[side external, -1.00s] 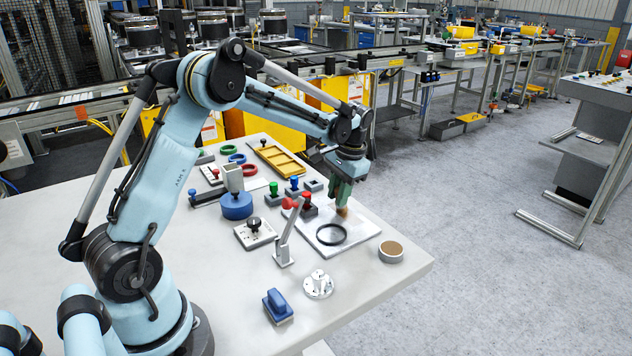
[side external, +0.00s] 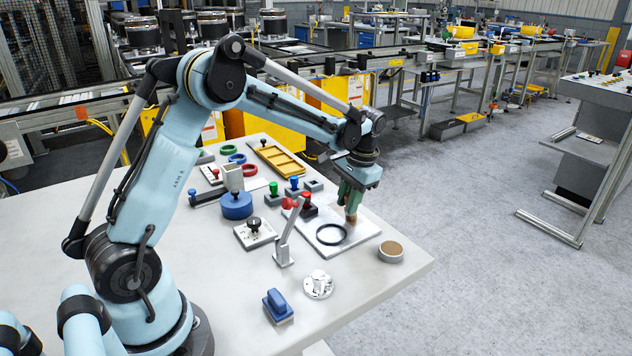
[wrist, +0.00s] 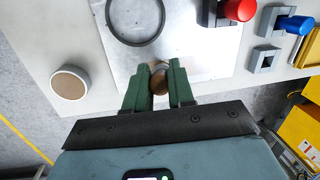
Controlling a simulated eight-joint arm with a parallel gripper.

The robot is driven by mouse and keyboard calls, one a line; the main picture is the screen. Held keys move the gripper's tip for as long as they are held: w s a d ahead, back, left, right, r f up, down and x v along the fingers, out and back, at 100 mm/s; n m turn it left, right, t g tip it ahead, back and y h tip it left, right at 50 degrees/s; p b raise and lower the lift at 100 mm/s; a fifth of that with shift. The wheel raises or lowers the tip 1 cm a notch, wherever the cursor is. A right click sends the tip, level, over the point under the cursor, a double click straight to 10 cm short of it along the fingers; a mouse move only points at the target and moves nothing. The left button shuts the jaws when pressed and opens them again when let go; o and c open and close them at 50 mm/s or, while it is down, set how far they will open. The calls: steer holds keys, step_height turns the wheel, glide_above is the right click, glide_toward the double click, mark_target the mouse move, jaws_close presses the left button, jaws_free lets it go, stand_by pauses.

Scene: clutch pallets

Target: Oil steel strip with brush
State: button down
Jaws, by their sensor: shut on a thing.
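My gripper (side external: 351,208) has green fingers and is shut on a brown brush (side external: 351,219), over the right part of a pale metal plate (side external: 366,231). In the wrist view the brush (wrist: 159,84) shows between the two fingers (wrist: 159,72), at the plate's edge (wrist: 205,58). I cannot tell whether the brush touches the plate. A black ring (side external: 331,245) lies on the plate, left of the brush. No separate strip can be made out, so the plate may be the steel strip. A round tin with a brown top (side external: 391,249) stands right of the plate.
A grey upright lever (side external: 287,238), a silver round fitting (side external: 319,285) and a blue-handled block (side external: 277,304) stand nearer the camera. Red- and blue-knobbed blocks (side external: 307,205) stand left of the plate. A yellow tray (side external: 279,160) lies farther back. The table's right front corner is clear.

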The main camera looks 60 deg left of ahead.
steer(key=shift+d, duration=1.25)
steer(key=shift+r, duration=2.95)
step_height(320, 180, up, 3)
steer(key=shift+f, duration=3.75)
